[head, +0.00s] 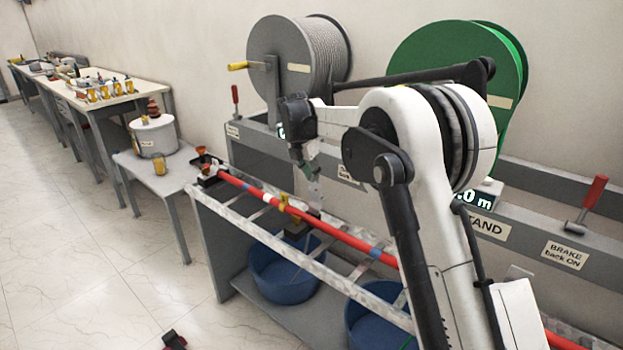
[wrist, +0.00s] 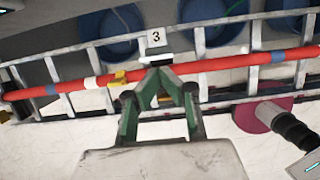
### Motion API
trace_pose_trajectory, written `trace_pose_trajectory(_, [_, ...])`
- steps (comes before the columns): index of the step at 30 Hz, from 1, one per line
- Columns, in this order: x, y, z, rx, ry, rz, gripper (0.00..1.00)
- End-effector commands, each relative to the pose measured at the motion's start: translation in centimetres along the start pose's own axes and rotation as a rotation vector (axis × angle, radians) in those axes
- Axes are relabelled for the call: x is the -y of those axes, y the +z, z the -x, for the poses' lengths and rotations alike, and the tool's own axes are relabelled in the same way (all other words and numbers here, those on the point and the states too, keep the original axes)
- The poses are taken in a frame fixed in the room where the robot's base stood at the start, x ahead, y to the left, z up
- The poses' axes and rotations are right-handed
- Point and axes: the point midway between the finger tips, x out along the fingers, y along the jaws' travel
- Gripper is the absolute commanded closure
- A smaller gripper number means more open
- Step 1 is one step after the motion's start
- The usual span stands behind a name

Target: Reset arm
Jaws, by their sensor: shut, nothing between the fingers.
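My white arm stands in front of the reel stand in the head view and folds over toward the rack. My gripper (head: 314,192) hangs fingers-down over the rack and the red pole. In the wrist view my gripper (wrist: 154,68) has its green fingers brought together, shut and empty. The red pole (head: 345,236) lies along the ladder-like rack (head: 262,236), with blue, white and yellow bands on it. It also shows in the wrist view (wrist: 225,65), crossing behind the fingertips. Whether the fingertips touch the pole cannot be told.
A grey cable reel (head: 285,62) and a green reel (head: 505,60) stand behind my arm. Blue tubs (head: 283,283) sit below the rack. A small table (head: 180,178) holds a white pot (head: 154,137). A long workbench (head: 115,103) is at the left. The floor at left is open.

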Motion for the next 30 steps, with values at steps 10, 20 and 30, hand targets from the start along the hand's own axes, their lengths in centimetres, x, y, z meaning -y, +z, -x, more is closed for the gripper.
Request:
trace_pose_trajectory(10, [0.2, 1.2, 6.3, 0.0, -0.001, -0.002, 1.0])
trace_pose_trajectory(20, [4.3, 1.8, 10.5, 0.0, 0.034, -0.207, 1.0])
trace_pose_trajectory(30, [13.7, 0.9, 16.5, -0.016, 0.112, -0.658, 1.0])
